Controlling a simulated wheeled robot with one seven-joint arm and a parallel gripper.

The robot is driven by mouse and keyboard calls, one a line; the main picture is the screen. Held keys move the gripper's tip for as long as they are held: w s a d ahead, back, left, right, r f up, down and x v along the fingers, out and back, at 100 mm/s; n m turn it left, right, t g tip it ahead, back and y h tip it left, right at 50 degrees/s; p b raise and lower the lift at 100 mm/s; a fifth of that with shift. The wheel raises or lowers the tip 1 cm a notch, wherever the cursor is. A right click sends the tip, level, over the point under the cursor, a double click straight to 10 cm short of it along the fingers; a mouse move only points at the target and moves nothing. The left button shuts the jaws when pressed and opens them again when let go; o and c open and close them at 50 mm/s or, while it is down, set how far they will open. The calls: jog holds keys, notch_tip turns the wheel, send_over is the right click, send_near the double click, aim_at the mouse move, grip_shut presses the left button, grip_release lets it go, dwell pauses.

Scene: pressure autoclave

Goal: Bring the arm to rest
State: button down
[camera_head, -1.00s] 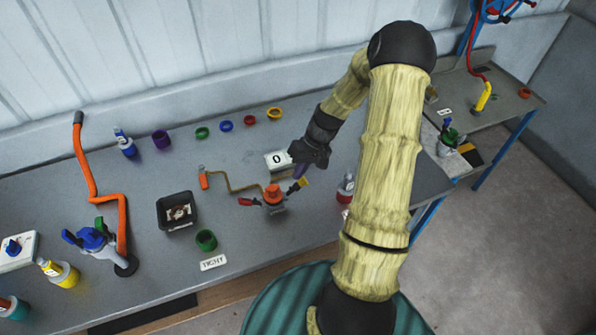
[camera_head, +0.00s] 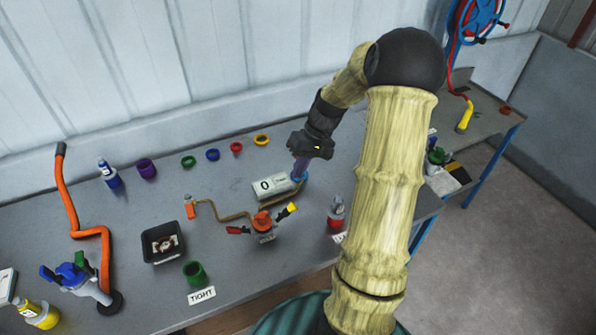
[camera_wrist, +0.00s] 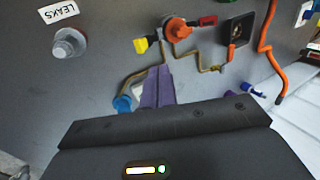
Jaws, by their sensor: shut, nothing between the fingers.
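My arm is bent up and over the grey bench in the head view. My gripper (camera_head: 300,170) points down above the bench, beside the right end of the white box marked 0 (camera_head: 271,186). Its purple fingers are shut together and hold nothing, as the wrist view (camera_wrist: 158,88) also shows. A blue fitting (camera_wrist: 123,103) appears beside the fingertips in the wrist view. Whether the fingers touch the box or the fitting cannot be told.
The orange-topped valve (camera_head: 263,225) with red and yellow handles stands near my gripper. Small coloured rings line the back.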

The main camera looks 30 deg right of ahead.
jog(key=s+a+r+t+h, duration=0.1)
jog(key=s+a+r+h, duration=0.1)
jog(key=s+a, duration=0.4)
jog(key=s+a+r+t+h, duration=0.1)
jog(key=s+a+h, duration=0.1)
jog(key=s+a, duration=0.5)
jog(key=shift+s+a+r+n+h, duration=0.25)
jog(key=shift+a+r+n+h, duration=0.15)
jog(key=shift+a, duration=0.65)
